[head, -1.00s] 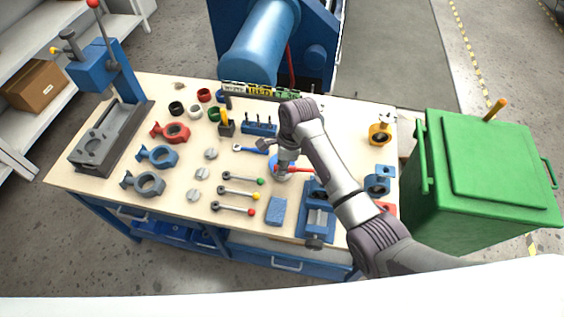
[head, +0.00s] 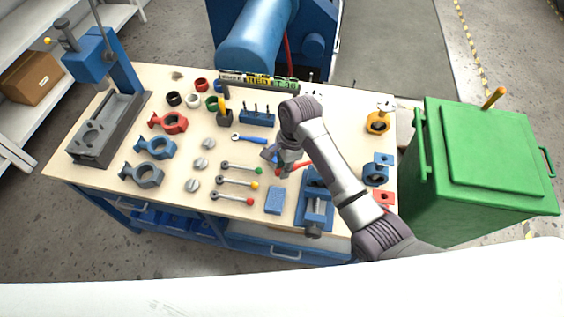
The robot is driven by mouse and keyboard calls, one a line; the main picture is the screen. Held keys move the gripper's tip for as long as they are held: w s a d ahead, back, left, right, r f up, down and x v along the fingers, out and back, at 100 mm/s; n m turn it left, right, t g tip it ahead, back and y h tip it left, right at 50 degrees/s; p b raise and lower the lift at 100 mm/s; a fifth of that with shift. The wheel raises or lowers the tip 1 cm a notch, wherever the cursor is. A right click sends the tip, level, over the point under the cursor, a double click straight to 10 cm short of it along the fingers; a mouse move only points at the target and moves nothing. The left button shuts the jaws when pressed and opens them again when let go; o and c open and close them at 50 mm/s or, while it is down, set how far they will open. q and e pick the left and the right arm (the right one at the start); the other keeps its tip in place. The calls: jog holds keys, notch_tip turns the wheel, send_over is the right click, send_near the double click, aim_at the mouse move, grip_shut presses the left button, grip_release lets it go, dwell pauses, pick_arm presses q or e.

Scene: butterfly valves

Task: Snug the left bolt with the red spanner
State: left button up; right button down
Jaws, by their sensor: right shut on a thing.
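My right gripper (head: 283,164) is low over the middle right of the workbench (head: 225,87). It is shut on the red spanner (head: 301,165), whose red handle shows just to the right of the fingers. A blue round part (head: 273,153) shows partly beneath the gripper; the gripper and wrist cover much of it. I cannot make out the left bolt or the spanner's jaw from here. My left gripper is not in view.
A blue spanner (head: 249,138) lies to the left of the gripper. A blue vise (head: 315,205) stands in front, a blue block (head: 275,201) beside it. Several ratchet handles and valve bodies (head: 156,147) lie leftward. A green bin (head: 485,165) stands right of the bench.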

jog(key=shift+s, duration=0.1)
jog(key=shift+r, duration=1.1)
dwell(0.4)
jog(key=shift+r, duration=2.45)
jog(key=shift+n, duration=0.3)
